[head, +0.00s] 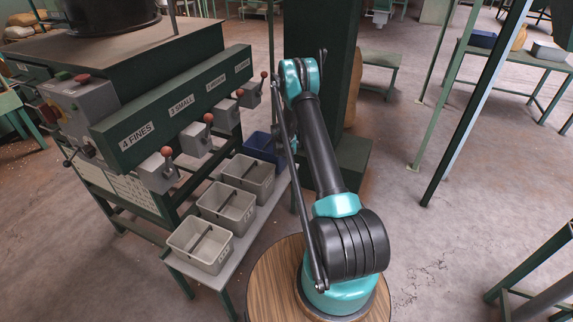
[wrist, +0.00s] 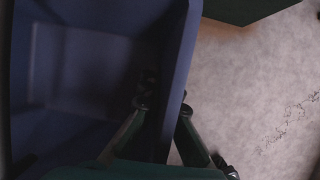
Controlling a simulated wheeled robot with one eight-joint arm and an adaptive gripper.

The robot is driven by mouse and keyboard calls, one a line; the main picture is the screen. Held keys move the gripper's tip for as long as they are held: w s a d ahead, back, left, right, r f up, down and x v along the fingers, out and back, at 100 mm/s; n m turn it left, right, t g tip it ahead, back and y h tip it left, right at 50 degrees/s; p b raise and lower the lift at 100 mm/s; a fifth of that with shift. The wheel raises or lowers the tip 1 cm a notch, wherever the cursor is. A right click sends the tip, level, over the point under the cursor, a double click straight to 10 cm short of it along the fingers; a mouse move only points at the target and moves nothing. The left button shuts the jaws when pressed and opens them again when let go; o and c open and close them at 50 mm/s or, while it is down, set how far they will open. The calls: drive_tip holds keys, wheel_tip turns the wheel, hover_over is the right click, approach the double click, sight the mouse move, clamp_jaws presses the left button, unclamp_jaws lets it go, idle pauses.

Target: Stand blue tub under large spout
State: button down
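The blue tub (head: 262,147) is at the far end of the bench, beyond the grey tubs and below the farthest spout (head: 250,94). That spout's label is too small to read surely. My arm covers the tub's right side in the head view. In the wrist view the tub (wrist: 85,65) fills the left half, and its inside looks empty. My gripper (wrist: 163,106) straddles the tub's right wall, one finger inside and one outside, with both tips seemingly against the wall. Whether the tub rests on the bench or is held just above it cannot be told.
Three grey tubs (head: 200,246) with dividers stand in a row on the bench (head: 243,238). The hopper machine (head: 170,108) with red-knobbed spouts rises behind them. A dark green pillar (head: 320,95) stands close beyond the arm. Open floor (head: 440,225) lies to the right.

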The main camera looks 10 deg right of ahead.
sight(287, 163)
drive_tip(key=shift+f, duration=1.9)
drive_tip(key=c, duration=1.7)
unclamp_jaws()
drive_tip(key=shift+f, duration=0.15)
drive_tip(key=shift+c, duration=0.2)
